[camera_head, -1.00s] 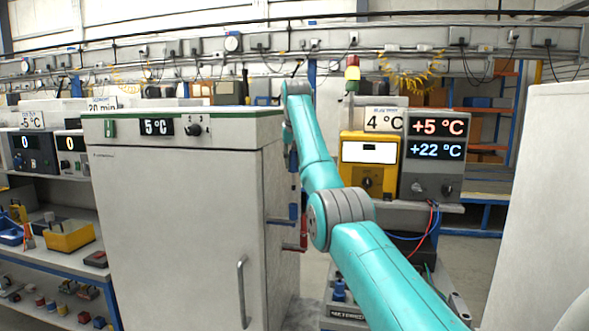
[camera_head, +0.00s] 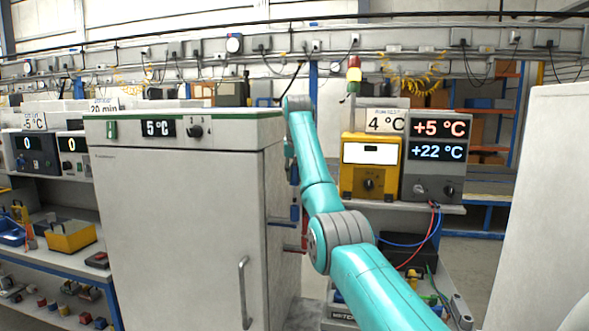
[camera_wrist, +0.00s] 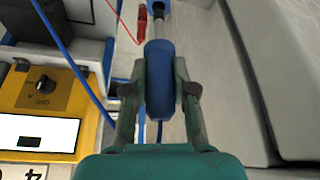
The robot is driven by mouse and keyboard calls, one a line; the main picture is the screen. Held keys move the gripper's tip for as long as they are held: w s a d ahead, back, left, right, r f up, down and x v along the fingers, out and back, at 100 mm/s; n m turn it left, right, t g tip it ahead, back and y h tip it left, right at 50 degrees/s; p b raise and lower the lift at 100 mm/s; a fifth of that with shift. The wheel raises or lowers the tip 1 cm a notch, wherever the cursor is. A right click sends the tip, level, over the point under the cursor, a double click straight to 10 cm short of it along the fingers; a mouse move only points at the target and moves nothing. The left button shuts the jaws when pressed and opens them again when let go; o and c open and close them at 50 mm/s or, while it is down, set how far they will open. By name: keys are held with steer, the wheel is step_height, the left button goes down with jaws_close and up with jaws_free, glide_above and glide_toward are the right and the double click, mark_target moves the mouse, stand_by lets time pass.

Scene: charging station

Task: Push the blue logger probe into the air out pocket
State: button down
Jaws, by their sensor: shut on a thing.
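The blue logger probe (camera_wrist: 159,78) is between the two fingers of my gripper (camera_wrist: 160,92) in the wrist view. Its thin metal shaft points toward the top of the picture. The shaft's end meets a dark-rimmed fitting (camera_wrist: 160,8) at the top edge, partly cut off. I cannot tell how far the tip is inside it, or read a label that marks it as the air out pocket.
A grey cabinet (camera_head: 185,220) reading 5 °C stands left of my arm. A yellow instrument (camera_head: 369,165) and a grey display unit (camera_head: 434,160) stand on the right-hand bench. A red piece (camera_wrist: 142,24) is close beside the shaft. Blue and red cables run left of my gripper.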

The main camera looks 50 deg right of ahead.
mark_target(295, 185)
steer(key=shift+f, duration=2.65)
steer(key=c, duration=0.9)
jaws_free()
steer(key=shift+o, duration=0.2)
step_height(295, 185, up, 10)
steer(key=shift+s, duration=0.1)
